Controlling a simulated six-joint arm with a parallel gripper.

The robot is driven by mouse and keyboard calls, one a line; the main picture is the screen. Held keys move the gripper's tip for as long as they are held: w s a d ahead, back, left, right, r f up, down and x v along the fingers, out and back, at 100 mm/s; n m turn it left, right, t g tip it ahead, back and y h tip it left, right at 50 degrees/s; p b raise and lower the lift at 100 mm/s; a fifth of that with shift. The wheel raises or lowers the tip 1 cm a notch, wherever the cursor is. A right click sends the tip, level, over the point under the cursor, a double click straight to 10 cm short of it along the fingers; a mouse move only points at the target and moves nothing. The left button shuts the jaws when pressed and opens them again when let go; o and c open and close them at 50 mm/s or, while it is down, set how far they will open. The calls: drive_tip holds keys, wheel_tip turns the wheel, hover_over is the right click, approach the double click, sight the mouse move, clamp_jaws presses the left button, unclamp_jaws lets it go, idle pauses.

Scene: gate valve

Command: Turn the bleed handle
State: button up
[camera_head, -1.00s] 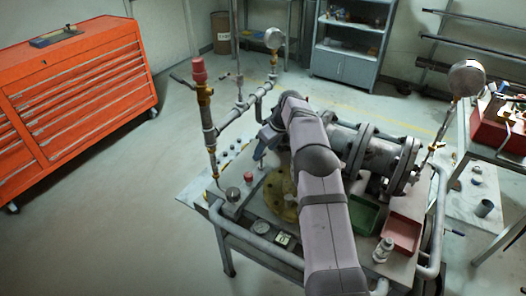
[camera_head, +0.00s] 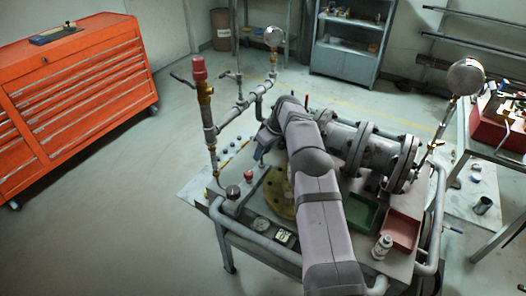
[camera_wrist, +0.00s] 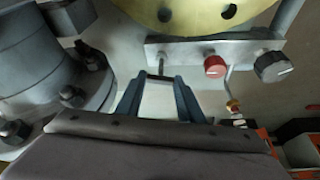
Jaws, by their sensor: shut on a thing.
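The bleed handle (camera_wrist: 161,77) shows in the wrist view as a small metal T-shaped piece. Its thin stem points at the edge of a grey metal bar. My gripper (camera_wrist: 160,84) has its two dark blue fingers on either side of the crosspiece, shut on it at the tips. In the head view my gripper (camera_head: 262,156) is small, pointing down over the bench beside the bar. The handle cannot be made out there, as the gripper and arm cover much of that spot.
Along the bar (camera_wrist: 194,48) sit a red knob (camera_wrist: 215,66) and a black knob (camera_wrist: 272,67). A yellow flange disc (camera_wrist: 190,12) lies beside it. Bolted grey pipework (camera_wrist: 43,55) is close on the left. In the head view, green (camera_head: 361,212) and red (camera_head: 402,230) trays stand right of my arm.

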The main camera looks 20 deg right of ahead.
drive_tip(key=shift+m, duration=0.4)
drive_tip(key=m, duration=0.1)
drive_tip(key=m+h+b, duration=0.1)
drive_tip(key=shift+a+m, duration=0.2)
drive_tip(key=shift+m, duration=0.1)
drive_tip(key=m+h, duration=0.1)
drive_tip(key=m, duration=0.2)
drive_tip(key=shift+a+m+t+h, duration=0.1)
drive_tip(key=shift+m+t+h, duration=0.2)
drive_tip(key=shift+t, duration=0.1)
drive_tip(key=m+h, duration=0.1)
drive_tip(key=m, duration=0.3)
drive_tip(key=shift+a+m+h+p, duration=0.15)
drive_tip(key=shift+m+h+p, duration=0.15)
drive_tip(key=shift+h+p, duration=0.1)
drive_tip(key=shift+w+m+g+h+p, duration=0.1)
drive_tip(key=shift+m+g+h+p, duration=0.5)
drive_tip(key=shift+m, duration=1.2)
drive_tip(key=o, duration=1.1)
drive_tip(key=shift+c, duration=0.2)
drive_tip(key=b+v, duration=0.2)
drive_tip(key=v, duration=0.5)
drive_tip(key=shift+r, duration=0.2)
